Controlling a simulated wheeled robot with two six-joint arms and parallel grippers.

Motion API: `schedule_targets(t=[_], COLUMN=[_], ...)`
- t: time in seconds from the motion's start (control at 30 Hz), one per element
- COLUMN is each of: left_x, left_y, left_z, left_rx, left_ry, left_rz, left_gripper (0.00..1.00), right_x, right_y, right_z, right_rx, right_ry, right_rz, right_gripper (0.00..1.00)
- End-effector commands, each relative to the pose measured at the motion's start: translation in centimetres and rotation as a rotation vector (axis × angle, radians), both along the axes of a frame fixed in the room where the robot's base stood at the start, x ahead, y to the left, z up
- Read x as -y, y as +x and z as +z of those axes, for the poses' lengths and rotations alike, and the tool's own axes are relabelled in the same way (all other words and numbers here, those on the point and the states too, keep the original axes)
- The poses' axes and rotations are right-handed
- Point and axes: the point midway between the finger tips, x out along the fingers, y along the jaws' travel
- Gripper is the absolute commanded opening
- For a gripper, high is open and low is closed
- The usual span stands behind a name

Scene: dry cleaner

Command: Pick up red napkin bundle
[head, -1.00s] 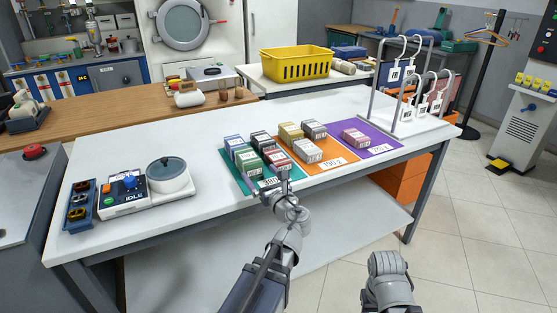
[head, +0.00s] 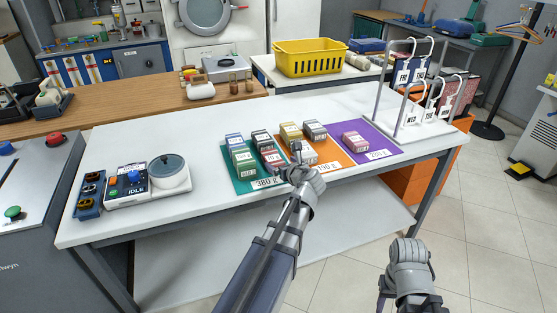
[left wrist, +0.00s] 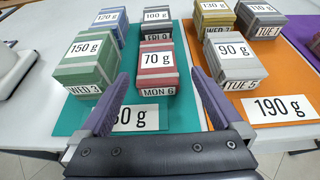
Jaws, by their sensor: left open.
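The red bundle (head: 271,160) lies on the green mat (head: 231,182), at the front right of the group there. In the left wrist view the red bundle (left wrist: 155,62) carries the labels 70 g and MON 6. My left gripper (head: 298,152) is over the front of the mats in the head view. In the left wrist view my left gripper (left wrist: 158,85) is open and empty, its fingers apart and facing the red bundle, which stands ahead of the gripper's palm. Part of my right arm shows at the bottom right, without visible fingers.
A green bundle (left wrist: 86,65) stands left of the red one and a grey bundle (left wrist: 233,60) to its right on the orange mat (left wrist: 290,84). A pink bundle (head: 355,141) lies on the purple mat. A scale (head: 139,185) stands at left; a white rack (head: 379,108) at right.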

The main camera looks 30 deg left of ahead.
Motion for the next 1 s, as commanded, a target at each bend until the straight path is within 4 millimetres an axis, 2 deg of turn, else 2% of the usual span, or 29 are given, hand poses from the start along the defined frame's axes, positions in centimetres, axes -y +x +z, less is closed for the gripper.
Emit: schedule_targets(t=[0.27, 0.5, 0.7, 1.0], left_x=[-0.4, -2.0, -2.4, -5.4], left_y=[0.3, 1.7, 1.8, 3.9], left_z=[-0.2, -1.2, -1.2, -2.9], left_rx=[-0.008, -0.007, -0.007, -0.007], left_ry=[0.003, 0.002, 0.002, 0.002], left_rz=[-0.004, -0.003, -0.004, -0.003], left_gripper=[1.0, 1.0, 1.0, 1.0], right_x=[0.0, 0.0, 0.0, 0.0], right_y=[0.0, 0.0, 0.0, 0.0], right_z=[-0.2, -1.1, -1.2, -2.8], right_rx=[0.0, 0.0, 0.0, 0.0], right_ry=[0.0, 0.0, 0.0, 0.0], right_rz=[0.0, 0.0, 0.0, 0.0], right_gripper=[0.5, 0.5, 0.5, 0.5])
